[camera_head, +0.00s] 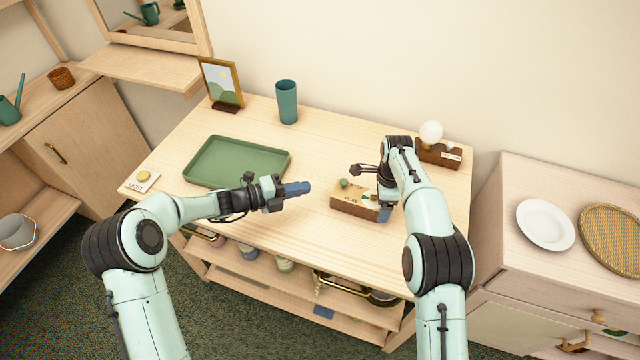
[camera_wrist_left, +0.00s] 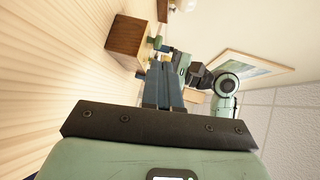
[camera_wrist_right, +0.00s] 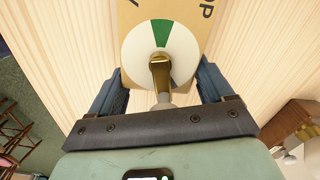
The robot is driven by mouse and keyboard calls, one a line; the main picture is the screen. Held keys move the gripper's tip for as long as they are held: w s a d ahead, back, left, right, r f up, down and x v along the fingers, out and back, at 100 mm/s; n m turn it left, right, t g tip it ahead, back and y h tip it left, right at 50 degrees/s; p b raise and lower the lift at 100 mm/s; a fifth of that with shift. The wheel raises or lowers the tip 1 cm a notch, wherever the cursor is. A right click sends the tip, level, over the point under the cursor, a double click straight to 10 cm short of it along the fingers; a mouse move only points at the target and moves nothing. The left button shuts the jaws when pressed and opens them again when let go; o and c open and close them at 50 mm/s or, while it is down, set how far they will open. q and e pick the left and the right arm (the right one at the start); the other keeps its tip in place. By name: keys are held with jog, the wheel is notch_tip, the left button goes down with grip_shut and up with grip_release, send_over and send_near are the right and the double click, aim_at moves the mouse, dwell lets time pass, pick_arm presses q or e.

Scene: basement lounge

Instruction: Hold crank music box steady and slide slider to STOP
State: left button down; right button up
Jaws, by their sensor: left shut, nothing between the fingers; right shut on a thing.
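The crank music box (camera_head: 350,205) is a small wooden box near the table's front right, with PLAY lettering on it. A small green knob (camera_head: 344,183) shows at its upper left; I cannot tell for sure that it is the slider. My right gripper (camera_wrist_right: 160,85) is shut on the music box, its fingers on either side. Between them show a white disc with a green wedge (camera_wrist_right: 161,35) and a brass crank (camera_wrist_right: 160,72). Letters ending in OP are partly cut off. My left gripper (camera_head: 307,188) is shut and empty, left of the box and apart from it.
A green tray (camera_head: 200,180) lies to the left, with a teal cup (camera_head: 287,102) and picture frame (camera_head: 222,84) behind it. A LIGHT switch plate (camera_head: 143,181) is at the left corner. A wooden lamp base (camera_head: 437,153) stands at the back right.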

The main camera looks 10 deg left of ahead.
pick_arm(q)
jog(key=v, duration=0.4)
jog(key=shift+s+a+r, duration=0.1)
jog(key=shift+s+a, duration=0.15)
jog(key=shift+a, duration=0.05)
pick_arm(e)
jog(key=o, duration=1.2)
